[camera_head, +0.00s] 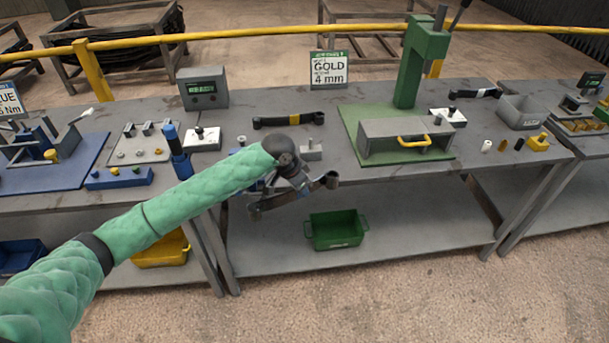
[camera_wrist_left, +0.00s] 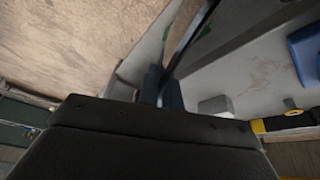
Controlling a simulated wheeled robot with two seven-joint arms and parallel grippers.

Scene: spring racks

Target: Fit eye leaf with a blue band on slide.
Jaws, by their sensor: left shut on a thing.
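My left gripper (camera_head: 291,187) is in front of the middle bench, near its front edge. It is shut on a dark leaf (camera_head: 322,184) with a rolled eye at its right end. The leaf is held roughly level, and the gripper hides its middle; no blue band can be made out on it. In the left wrist view a long dark strip (camera_wrist_left: 190,38), probably this leaf, runs up from the fingers (camera_wrist_left: 160,86). A small grey block with upright pegs (camera_head: 311,151) stands on the bench just behind the gripper; I cannot tell whether it is the slide. My right gripper is out of view.
A dark leaf with a yellow band (camera_head: 289,120) lies behind; a pale-banded one (camera_head: 475,93) lies back right. A green press (camera_head: 425,60) and grey guard with yellow handle (camera_head: 375,140) stand right. A blue block (camera_head: 118,178) is left; a green crate (camera_head: 336,230) is below.

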